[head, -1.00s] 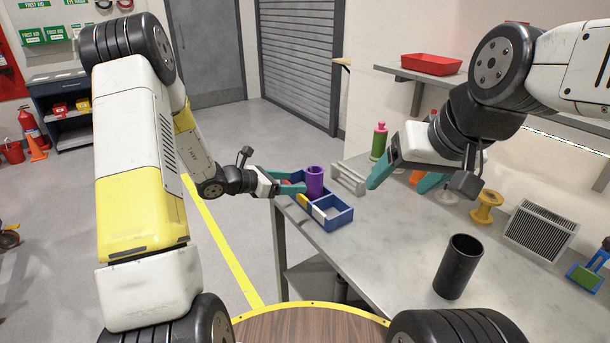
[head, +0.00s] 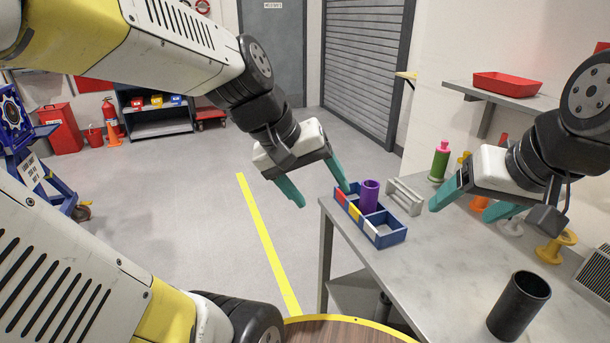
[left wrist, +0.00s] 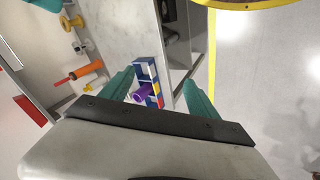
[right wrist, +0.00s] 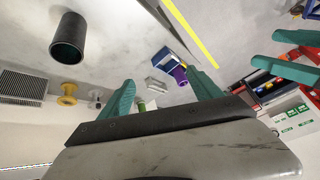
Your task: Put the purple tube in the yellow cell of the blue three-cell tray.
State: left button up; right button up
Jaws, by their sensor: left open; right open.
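The purple tube (head: 369,196) stands upright in the blue three-cell tray (head: 390,240), in what looks like the middle cell, beside the yellow marking (head: 354,211). Its lower part is hidden by the tray wall. The tube (left wrist: 142,95) and tray (left wrist: 139,68) also show in the left wrist view. My left gripper (head: 323,197) is open and empty, to the left of the tray and apart from the tube. My right gripper (head: 460,211) is open and empty, above the bench right of the tray.
The tray sits at the left corner of the grey bench (head: 440,270). A pale rack (head: 405,196) stands just behind it. A green bottle (head: 439,163), a yellow spool (head: 556,246) and a black cylinder (head: 519,306) are further right.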

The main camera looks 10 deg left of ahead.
pick_arm(q)
jog(key=s+a+m, duration=0.1)
jog(key=s+a+r+m+t+y, duration=0.1)
jog(key=a, duration=0.1)
jog(key=a+r+m+t+y, duration=0.1)
jog(key=shift+s+a, duration=0.15)
jog(key=shift+s, duration=0.25)
